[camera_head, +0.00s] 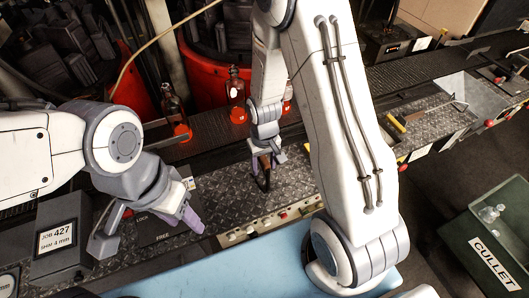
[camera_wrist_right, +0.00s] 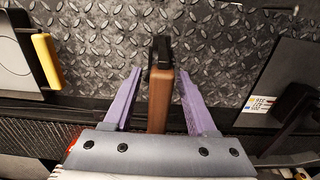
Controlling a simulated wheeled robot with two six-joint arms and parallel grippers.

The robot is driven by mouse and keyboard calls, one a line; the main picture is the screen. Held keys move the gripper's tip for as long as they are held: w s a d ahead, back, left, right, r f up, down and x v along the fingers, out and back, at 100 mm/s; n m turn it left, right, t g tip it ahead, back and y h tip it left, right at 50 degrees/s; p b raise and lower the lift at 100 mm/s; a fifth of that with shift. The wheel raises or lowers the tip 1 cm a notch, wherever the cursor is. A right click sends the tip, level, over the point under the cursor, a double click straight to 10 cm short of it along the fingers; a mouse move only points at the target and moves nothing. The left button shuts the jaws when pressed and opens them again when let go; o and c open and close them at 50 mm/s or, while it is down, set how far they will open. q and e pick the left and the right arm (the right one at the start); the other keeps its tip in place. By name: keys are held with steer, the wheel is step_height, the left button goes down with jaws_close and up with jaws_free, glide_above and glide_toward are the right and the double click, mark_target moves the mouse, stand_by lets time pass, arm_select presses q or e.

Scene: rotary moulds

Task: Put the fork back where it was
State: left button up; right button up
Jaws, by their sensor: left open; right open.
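A tool with a brown handle and a black end (camera_wrist_right: 161,90) stands between the fingers of my right gripper (camera_wrist_right: 159,75) in the right wrist view, with gaps on both sides. In the head view, its dark curved part (camera_head: 264,180) shows below my right gripper (camera_head: 268,160), over the tread plate. I cannot tell for sure that this is the fork; no prongs show. My right gripper is open around the handle. My left gripper (camera_head: 183,212), with purple fingers, is open and empty over the left part of the plate.
Red-orange bottles (camera_head: 237,95) stand behind the dark tread plate (camera_head: 215,190). A yellow-handled tool (camera_wrist_right: 47,60) lies left in the wrist view. A box marked "JOB 427" (camera_head: 57,238) stands at left. A green CULLET bin (camera_head: 480,235) is at right.

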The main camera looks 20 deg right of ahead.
step_height(320, 180, up, 11)
steer(key=shift+f+b, duration=0.1)
steer(key=shift+b, duration=0.85)
steer(key=s+a+r+n, duration=0.3)
steer(key=s+a, duration=0.3)
steer(key=s, duration=0.3)
steer(key=s+a+r+n+y, duration=0.1)
steer(key=s+a+r+n, duration=0.2)
steer(key=s+a, duration=0.3)
steer(key=s+r, duration=0.1)
steer(key=s, duration=0.2)
steer(key=shift+a+n, duration=0.15)
steer(key=shift+n, duration=0.25)
